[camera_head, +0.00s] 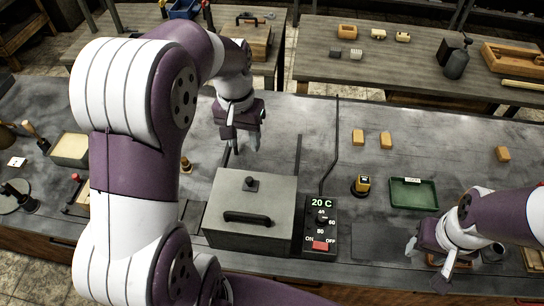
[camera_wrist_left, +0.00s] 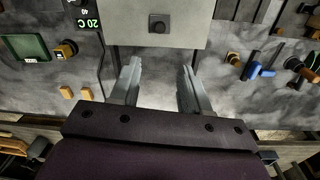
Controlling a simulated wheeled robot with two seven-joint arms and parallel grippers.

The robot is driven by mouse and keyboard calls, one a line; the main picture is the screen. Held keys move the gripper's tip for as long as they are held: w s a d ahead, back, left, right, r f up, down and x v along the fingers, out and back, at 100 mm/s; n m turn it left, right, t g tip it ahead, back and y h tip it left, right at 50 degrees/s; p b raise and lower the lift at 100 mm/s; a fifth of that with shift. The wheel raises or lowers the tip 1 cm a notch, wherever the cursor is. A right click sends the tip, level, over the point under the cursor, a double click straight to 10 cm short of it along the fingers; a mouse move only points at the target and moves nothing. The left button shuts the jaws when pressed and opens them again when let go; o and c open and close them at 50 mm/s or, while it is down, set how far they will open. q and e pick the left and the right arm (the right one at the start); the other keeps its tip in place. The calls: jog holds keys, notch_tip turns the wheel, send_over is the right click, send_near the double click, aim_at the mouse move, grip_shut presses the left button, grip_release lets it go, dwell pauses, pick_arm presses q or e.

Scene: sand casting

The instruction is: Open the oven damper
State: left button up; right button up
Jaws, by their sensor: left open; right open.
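The oven (camera_head: 225,205) is a grey box on the workbench with a black handle (camera_head: 247,218) at its front. A small dark square knob (camera_head: 251,184), which looks like the damper, sits on its top towards the back. My left gripper (camera_head: 246,143) is open and empty behind the oven, apart from the knob. In the left wrist view, the knob (camera_wrist_left: 158,24) lies ahead of and between the open fingers (camera_wrist_left: 158,68), on the oven top (camera_wrist_left: 185,12). My right gripper (camera_head: 425,264) is open at the lower right, away from the oven.
A control box (camera_head: 320,225) reading 20 C, with a dial and red switch, stands right of the oven. A green tray (camera_head: 413,193), a yellow-black object (camera_head: 361,185) and small orange blocks (camera_head: 358,138) lie further right. Bench space behind the oven is mostly clear.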

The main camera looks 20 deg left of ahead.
pick_arm(q)
send_near(249, 179)
jog(key=shift+s+d+f, duration=0.25)
jog(key=shift+s, duration=0.05)
jog(key=f, duration=0.5)
jog(key=w+f, duration=0.1)
jog(key=f, duration=0.1)
jog(key=shift+a+f+p, duration=0.1)
jog(key=shift+f+p, duration=0.05)
jog(key=shift+p, duration=0.2)
jog(key=shift+s+f, duration=0.2)
jog(key=shift+f, duration=0.1)
jog(key=shift+w, duration=0.15)
grip_shut()
